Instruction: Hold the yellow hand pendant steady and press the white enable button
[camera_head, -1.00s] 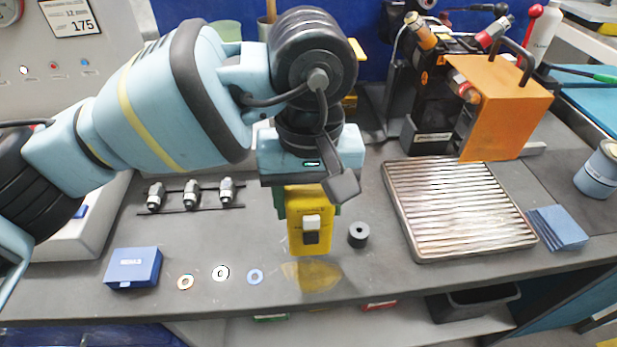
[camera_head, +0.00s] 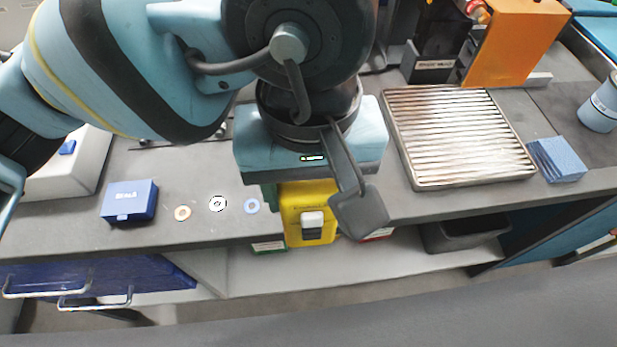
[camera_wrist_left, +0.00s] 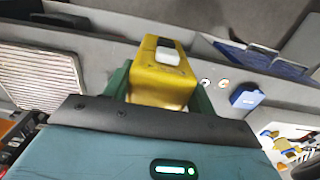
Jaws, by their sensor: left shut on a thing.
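The yellow hand pendant (camera_head: 292,205) is upright in my left gripper (camera_head: 300,190), held in front of the bench edge. It also shows in the left wrist view (camera_wrist_left: 160,85), between two green fingers. The white enable button (camera_head: 312,219) faces the head camera, above a black switch or recess (camera_head: 312,234). In the left wrist view the white button (camera_wrist_left: 168,56) is on the pendant's far end. My left gripper is shut on the pendant, and its fingers are partly hidden in the head view. My right gripper is in neither view.
The grey bench (camera_head: 200,165) bears a ribbed metal tray (camera_head: 455,135), a blue box (camera_head: 130,201), several small washers, and a blue pad stack (camera_head: 556,159). An orange box (camera_head: 512,42) stands behind the tray. A lower shelf (camera_head: 330,275) and dark bin (camera_head: 466,232) are below.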

